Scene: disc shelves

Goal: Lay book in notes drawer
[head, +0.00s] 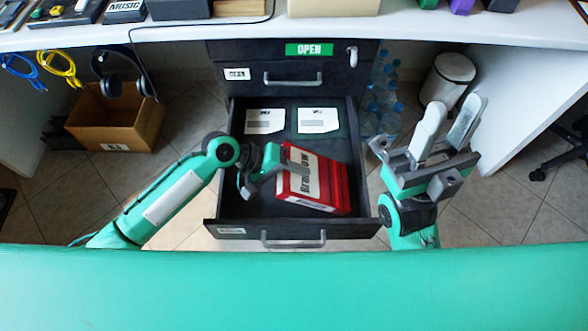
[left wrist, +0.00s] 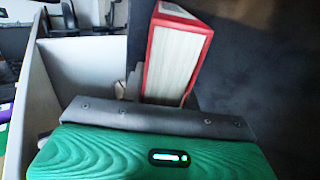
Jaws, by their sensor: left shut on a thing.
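The red book (head: 340,183), with a white panel on its cover, is inside the outline of the open dark drawer (head: 258,208). My left gripper (head: 270,178) is shut on the book's left side. The left wrist view shows the book (left wrist: 175,58) with its white page edges beyond the gripper body; the fingertips are hidden there. I cannot tell whether the book touches the drawer floor. My right gripper (head: 452,122) is open and empty, to the right of the drawer, with its fingers pointing away from me.
Two white envelopes (head: 265,121) (head: 318,120) lie at the back of the drawer. A closed drawer (head: 310,77) with a green OPEN sign is above. A cardboard box (head: 115,117) stands left; bottles (head: 382,95) and a white bin (head: 447,78) stand right. The drawer's front left is clear.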

